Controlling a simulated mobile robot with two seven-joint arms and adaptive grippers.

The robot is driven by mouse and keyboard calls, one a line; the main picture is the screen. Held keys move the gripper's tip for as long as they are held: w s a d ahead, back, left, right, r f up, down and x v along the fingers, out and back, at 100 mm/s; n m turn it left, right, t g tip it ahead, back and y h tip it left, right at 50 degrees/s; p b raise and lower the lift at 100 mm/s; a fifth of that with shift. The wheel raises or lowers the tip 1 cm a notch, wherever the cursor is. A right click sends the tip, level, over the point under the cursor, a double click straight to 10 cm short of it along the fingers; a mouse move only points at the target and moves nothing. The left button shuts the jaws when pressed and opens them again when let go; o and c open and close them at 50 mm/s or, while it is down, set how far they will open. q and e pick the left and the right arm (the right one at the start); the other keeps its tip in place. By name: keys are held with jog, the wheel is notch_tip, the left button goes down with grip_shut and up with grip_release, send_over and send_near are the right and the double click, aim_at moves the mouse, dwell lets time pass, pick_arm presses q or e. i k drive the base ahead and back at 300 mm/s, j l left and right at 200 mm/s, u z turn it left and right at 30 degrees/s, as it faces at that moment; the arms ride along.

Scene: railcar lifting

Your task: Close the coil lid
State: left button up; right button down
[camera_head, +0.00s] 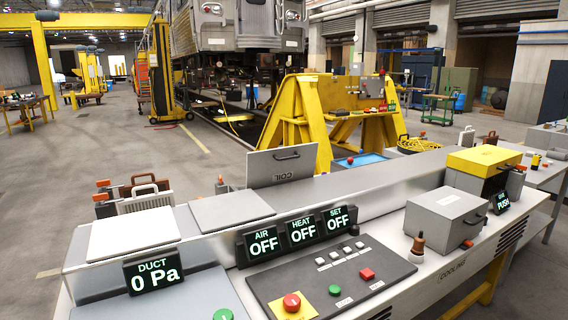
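The coil lid (272,170) is a flat grey panel marked COIL, with a dark handle. It stands upright at the back of the long grey console (380,190), left of the picture's middle, so it is open. The lettering on it looks upside down. The opening it belongs to cannot be made out clearly. A flat grey plate (231,211) lies in front and to the left of it. Neither of my grippers shows in this view.
The console carries a white panel (133,233), a DUCT display (153,272) reading 0 Pa, AIR, HEAT and SET displays (302,234) reading OFF, a button panel (330,275), a grey handled box (445,217) and a yellow-topped box (484,161). A yellow stand (300,115) is behind.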

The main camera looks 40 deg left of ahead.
aim_at(271, 167)
jog(key=i+l+u, duration=0.1)
jog(key=u, duration=0.3)
jog(key=i+l+u, duration=0.25)
jog(key=u, duration=0.15)
jog(key=i+l+u, duration=0.15)
jog(key=u, duration=0.25)
jog(key=i+l+u, duration=0.1)
jog(key=l+u, duration=0.5)
jog(key=u, duration=0.2)
jog(key=i+l, duration=0.05)
